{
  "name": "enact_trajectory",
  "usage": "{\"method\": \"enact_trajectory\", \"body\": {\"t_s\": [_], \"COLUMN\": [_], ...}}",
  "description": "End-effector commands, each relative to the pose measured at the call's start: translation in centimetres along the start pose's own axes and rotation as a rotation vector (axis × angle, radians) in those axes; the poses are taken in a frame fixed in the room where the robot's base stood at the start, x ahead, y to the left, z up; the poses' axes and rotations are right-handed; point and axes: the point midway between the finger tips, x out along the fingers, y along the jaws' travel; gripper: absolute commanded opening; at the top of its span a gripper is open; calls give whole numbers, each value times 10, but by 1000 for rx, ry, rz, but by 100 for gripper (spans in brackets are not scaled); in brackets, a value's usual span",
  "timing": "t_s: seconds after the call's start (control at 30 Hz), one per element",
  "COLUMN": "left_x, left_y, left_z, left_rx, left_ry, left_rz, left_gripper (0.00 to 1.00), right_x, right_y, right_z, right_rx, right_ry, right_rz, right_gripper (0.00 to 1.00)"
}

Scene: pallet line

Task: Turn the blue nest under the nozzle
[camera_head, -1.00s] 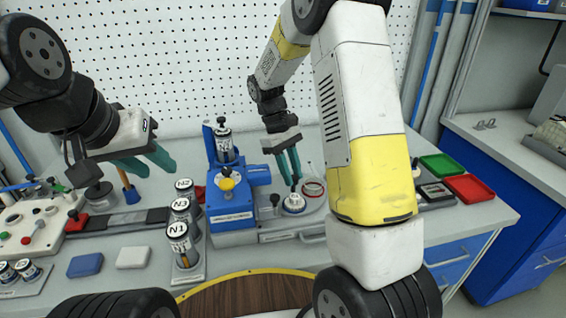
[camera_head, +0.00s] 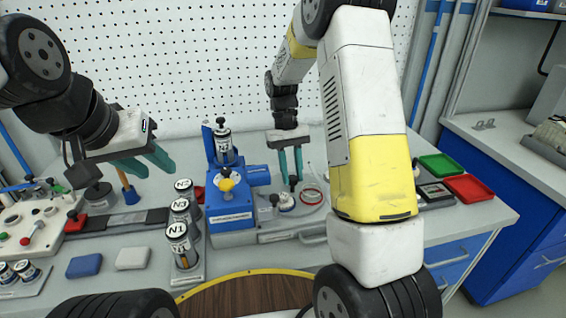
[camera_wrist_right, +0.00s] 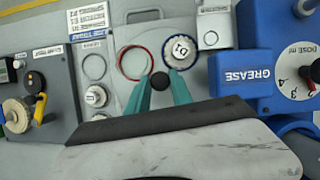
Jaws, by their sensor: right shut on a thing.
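The blue nest (camera_wrist_right: 166,62) is a blue ring in the right wrist view, holding a round white part marked D1 (camera_wrist_right: 180,48). The white part also shows in the head view (camera_head: 286,202). A red ring nest (camera_wrist_right: 121,66) lies beside it, empty, and shows in the head view (camera_head: 312,197). My right gripper (camera_wrist_right: 154,84) is shut on a black knob (camera_wrist_right: 154,75) between the two nests. The blue grease unit (camera_head: 231,211) stands left of the nests in the head view; I cannot make out its nozzle tip. My left gripper (camera_head: 155,168) is open and empty above the bench.
Bottles marked N1 (camera_head: 178,232) and others stand left of the grease unit. Blue (camera_head: 84,265) and white (camera_head: 132,257) blocks lie at the front left. Green (camera_head: 439,165) and red (camera_head: 468,188) trays are at the right. A pegboard closes the back.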

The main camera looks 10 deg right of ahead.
Motion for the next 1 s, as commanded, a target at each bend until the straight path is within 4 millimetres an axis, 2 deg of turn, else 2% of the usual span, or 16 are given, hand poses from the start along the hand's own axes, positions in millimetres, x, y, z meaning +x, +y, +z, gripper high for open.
{"method": "enact_trajectory", "body": {"t_s": [1.0], "left_x": [0], "left_y": [0], "left_z": [0], "left_rx": [0], "left_ry": [0], "left_rz": [0], "left_gripper": [36], "right_x": [-2], "right_y": [4], "right_z": [0], "right_rx": [471], "right_ry": [6], "right_rz": [-196], "right_gripper": [0]}}
